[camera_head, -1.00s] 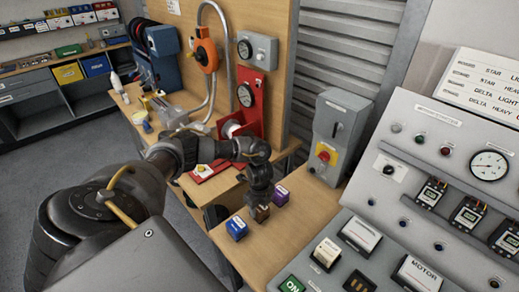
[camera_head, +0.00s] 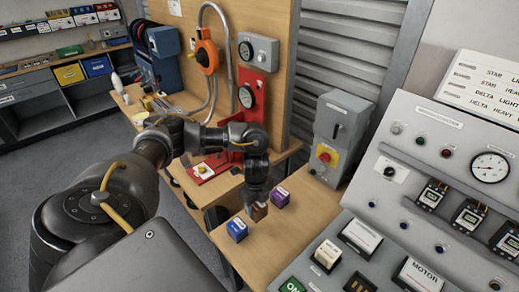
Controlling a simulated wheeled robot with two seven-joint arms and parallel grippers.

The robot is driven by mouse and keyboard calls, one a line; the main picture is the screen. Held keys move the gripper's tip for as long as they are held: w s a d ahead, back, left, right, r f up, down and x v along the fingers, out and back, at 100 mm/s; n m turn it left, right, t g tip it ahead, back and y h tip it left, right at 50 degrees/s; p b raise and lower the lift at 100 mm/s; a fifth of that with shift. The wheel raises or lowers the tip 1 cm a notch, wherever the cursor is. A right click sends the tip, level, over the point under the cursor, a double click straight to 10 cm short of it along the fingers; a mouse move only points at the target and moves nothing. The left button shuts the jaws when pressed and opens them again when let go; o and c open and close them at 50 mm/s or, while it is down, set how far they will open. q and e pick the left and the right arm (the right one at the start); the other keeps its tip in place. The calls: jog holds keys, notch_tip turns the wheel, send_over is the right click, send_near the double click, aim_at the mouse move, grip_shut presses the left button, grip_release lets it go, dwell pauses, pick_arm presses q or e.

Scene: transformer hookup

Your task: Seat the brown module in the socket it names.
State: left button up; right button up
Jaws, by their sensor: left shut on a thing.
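The brown module (camera_head: 259,211) is between the fingers of my left gripper (camera_head: 257,203), at the wooden bench top. The gripper is shut on it, pointing down, and hides its upper part. A blue module (camera_head: 237,230) stands just left of it and a purple module (camera_head: 280,197) just right of it. The grey console (camera_head: 400,215) at the right has a sloped panel and a lower deck with sockets; a dark slotted recess (camera_head: 360,285) shows at the bottom edge. I cannot tell whether the brown module touches the bench. My right gripper is not in view.
A grey switch box (camera_head: 335,140) with a red knob stands behind the modules. A labelled white board (camera_head: 485,85) is at the upper right. Bare bench (camera_head: 262,250) lies between the modules and the console. A red stand (camera_head: 255,105) is behind my left arm.

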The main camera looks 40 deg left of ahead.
pick_arm(q)
jog(key=s+d+r, duration=0.4)
jog(key=s+r, duration=0.1)
jog(key=s, duration=0.3)
jog(key=shift+s+d+p, duration=0.15)
jog(key=shift+s+p, duration=0.2)
jog(key=shift+s, duration=0.05)
